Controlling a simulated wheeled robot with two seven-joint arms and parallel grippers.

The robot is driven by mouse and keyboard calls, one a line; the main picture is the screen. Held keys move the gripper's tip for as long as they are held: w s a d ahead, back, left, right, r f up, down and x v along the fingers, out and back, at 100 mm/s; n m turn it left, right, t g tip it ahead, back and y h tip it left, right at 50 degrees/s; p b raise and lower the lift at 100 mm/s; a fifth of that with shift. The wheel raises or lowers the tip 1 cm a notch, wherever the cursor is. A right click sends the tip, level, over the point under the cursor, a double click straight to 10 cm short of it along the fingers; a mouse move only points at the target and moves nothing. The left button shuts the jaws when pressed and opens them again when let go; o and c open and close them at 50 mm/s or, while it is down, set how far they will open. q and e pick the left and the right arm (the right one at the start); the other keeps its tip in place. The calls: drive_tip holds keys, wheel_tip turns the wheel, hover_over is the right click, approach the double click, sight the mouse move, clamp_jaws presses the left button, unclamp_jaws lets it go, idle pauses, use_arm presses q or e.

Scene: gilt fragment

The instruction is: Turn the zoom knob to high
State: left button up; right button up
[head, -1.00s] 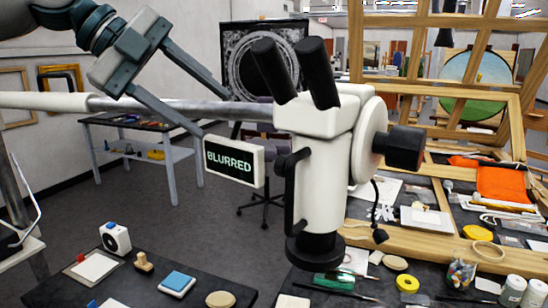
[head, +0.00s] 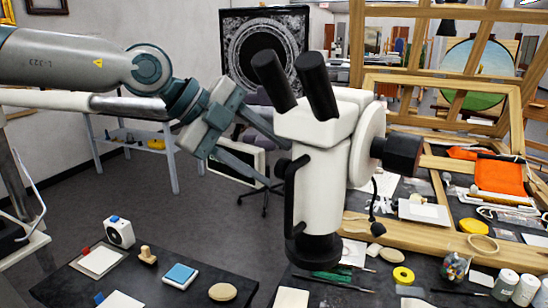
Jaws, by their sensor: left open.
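The white microscope (head: 322,170) with two black eyepieces hangs on a horizontal boom in the middle of the head view. A large black knob (head: 398,152) sticks out on its right side. A smaller black knob (head: 284,168) is on its left side; I cannot tell from any marking which is the zoom knob. My left gripper (head: 277,164) is open, its two fingers pointing right at the small left knob, one above and one below. I cannot tell if they touch it. The display box (head: 238,158) is mostly hidden behind my gripper, its text unreadable. My right gripper is not in view.
A dark table (head: 232,292) in front holds a blue-topped box (head: 180,275), a stamp (head: 147,255) and other small items. Wooden frames (head: 440,235) and an orange cloth (head: 499,176) lie on the right. The boom (head: 70,98) runs behind my left arm.

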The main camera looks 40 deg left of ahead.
use_arm(q)
drive_tip(key=shift+x, duration=1)
drive_tip(key=c, duration=1.1)
drive_tip(key=shift+o, duration=0.2)
drive_tip(key=shift+f, duration=0.1)
